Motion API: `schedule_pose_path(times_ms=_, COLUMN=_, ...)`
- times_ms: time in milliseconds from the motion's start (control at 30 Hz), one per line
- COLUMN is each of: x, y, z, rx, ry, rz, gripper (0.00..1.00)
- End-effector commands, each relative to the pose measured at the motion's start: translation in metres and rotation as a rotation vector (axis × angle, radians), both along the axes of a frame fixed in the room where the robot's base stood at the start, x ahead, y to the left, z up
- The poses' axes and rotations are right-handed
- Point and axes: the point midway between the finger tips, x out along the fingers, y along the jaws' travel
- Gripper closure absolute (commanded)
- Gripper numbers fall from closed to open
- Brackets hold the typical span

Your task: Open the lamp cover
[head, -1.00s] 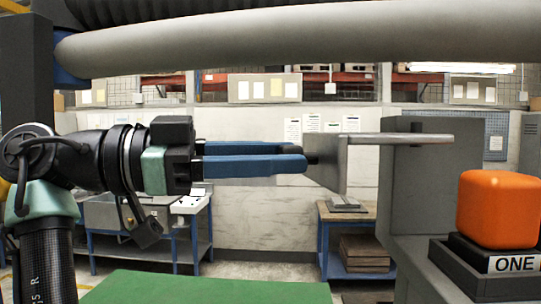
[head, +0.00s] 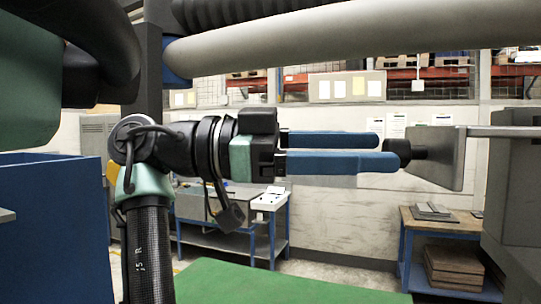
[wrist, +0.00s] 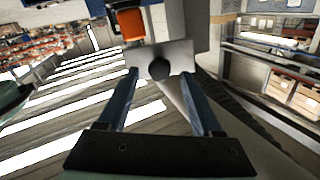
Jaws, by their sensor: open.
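The lamp cover appears to be the thin grey plate (head: 445,165) with a black knob (head: 418,153) on its near face, at the right of the head view. A grey rod (head: 500,132) runs from the plate to the right. In the wrist view the plate (wrist: 180,52) lies straight ahead, with the dark knob (wrist: 160,69) between the fingertips. My gripper (head: 387,150) is open, its blue fingers level and pointing at the plate, tips at the knob. It also shows in the wrist view (wrist: 160,74). I cannot tell whether the fingers touch the knob.
A grey housing (head: 517,190) stands right of the plate. An orange block (wrist: 130,24) shows beyond the plate in the wrist view. A large light tube (head: 350,48) crosses above my arm. Below are a green surface (head: 270,284) and a blue-legged table (head: 440,224).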

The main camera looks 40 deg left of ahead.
Motion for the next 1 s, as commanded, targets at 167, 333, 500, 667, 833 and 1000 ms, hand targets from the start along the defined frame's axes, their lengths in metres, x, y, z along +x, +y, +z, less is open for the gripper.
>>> schedule_pose_path(times_ms=167, x=-0.027, y=0.033, z=-0.004, rx=-0.001, ry=-0.002, rz=0.005, gripper=0.33)
schedule_pose_path(times_ms=333, x=-0.05, y=0.06, z=-0.002, rx=-0.001, ry=-0.002, rz=0.002, gripper=0.33)
schedule_pose_path(times_ms=500, x=-0.064, y=0.077, z=-0.001, rx=0.0, ry=-0.002, rz=0.001, gripper=0.33)
schedule_pose_path(times_ms=667, x=-0.069, y=0.083, z=0.0, rx=0.001, ry=-0.001, rz=0.0, gripper=0.33)
schedule_pose_path(times_ms=833, x=-0.069, y=0.083, z=0.0, rx=0.001, ry=-0.001, rz=-0.001, gripper=0.33)
schedule_pose_path(times_ms=1000, x=-0.069, y=0.083, z=0.0, rx=0.001, ry=-0.001, rz=-0.001, gripper=0.33)
